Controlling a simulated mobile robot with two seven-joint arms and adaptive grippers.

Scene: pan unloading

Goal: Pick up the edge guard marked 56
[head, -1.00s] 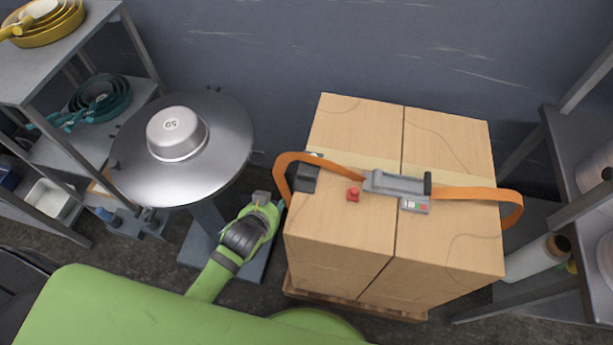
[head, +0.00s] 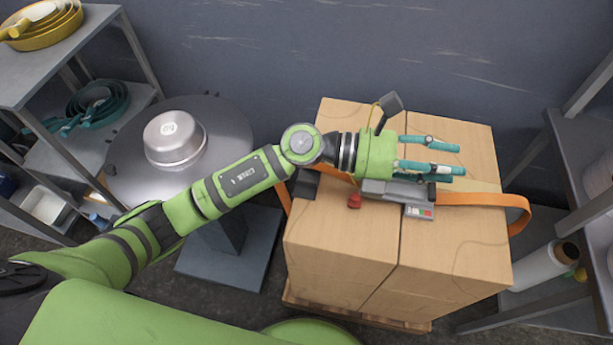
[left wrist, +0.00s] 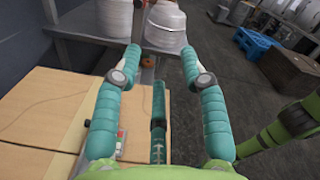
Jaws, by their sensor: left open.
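A dark edge guard (head: 304,183) sits at the left edge of the carton stack, by the orange strap (head: 485,200). I cannot read any mark on it, and my left arm partly covers it. My left gripper (head: 458,160) is open and empty, with its teal fingers pointing right above the stack, to the right of the guard. In the left wrist view the gripper (left wrist: 160,62) has two fingers spread and a third between and below them. The guard cannot be made out there. My right gripper is not in view.
The cartons (head: 340,255) stand on a pallet, with a grey strap tool (head: 395,188) and a red piece (head: 354,201) on top. An upturned steel pan (head: 174,138) with a mark on its base sits on a round metal table (head: 130,185). Shelves flank both sides.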

